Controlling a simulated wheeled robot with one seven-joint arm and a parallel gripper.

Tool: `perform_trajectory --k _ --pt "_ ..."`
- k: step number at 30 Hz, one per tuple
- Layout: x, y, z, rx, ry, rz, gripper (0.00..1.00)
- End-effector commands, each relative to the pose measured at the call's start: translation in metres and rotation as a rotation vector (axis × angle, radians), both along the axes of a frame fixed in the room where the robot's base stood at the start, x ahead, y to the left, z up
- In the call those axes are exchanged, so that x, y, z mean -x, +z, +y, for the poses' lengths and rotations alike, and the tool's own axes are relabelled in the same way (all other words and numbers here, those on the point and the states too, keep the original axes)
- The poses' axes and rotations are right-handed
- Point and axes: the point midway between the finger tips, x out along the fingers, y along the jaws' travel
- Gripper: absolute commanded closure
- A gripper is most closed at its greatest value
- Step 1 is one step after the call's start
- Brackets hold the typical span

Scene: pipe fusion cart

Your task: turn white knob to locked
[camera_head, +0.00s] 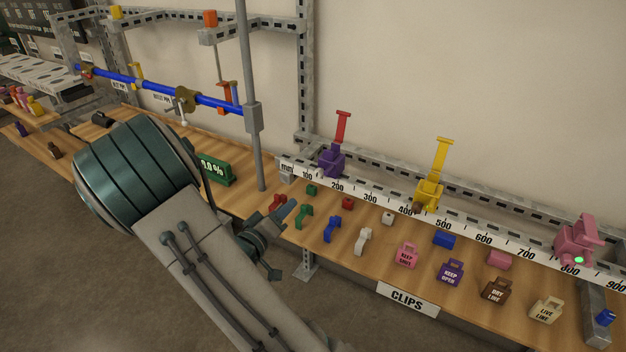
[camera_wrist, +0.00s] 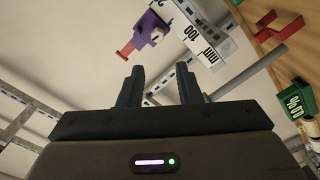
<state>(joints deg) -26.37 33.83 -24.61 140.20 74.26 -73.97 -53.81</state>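My gripper (camera_head: 283,216) is over the left end of the clip bench, to the right of and nearer than that pipe. In the wrist view its two dark fingers (camera_wrist: 161,82) stand apart with nothing between them.
A ruled rail (camera_head: 460,230) carries purple (camera_head: 333,161), yellow (camera_head: 429,193) and pink (camera_head: 575,241) clamps. Several clips and tags lie on the bench.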

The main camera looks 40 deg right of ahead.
Motion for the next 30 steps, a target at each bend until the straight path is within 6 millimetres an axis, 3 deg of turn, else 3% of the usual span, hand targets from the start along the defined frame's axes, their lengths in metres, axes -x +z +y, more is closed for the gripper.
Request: perform_trajectory --k 7,21,30 --pt "-0.006 0.002 -0.022 0.02 -0.013 0.001 0.69" --pt "-0.042 0.002 -0.109 0.017 -0.01 0.003 0.69" --pt "-0.051 0.001 -0.128 0.017 -0.007 0.003 0.69"
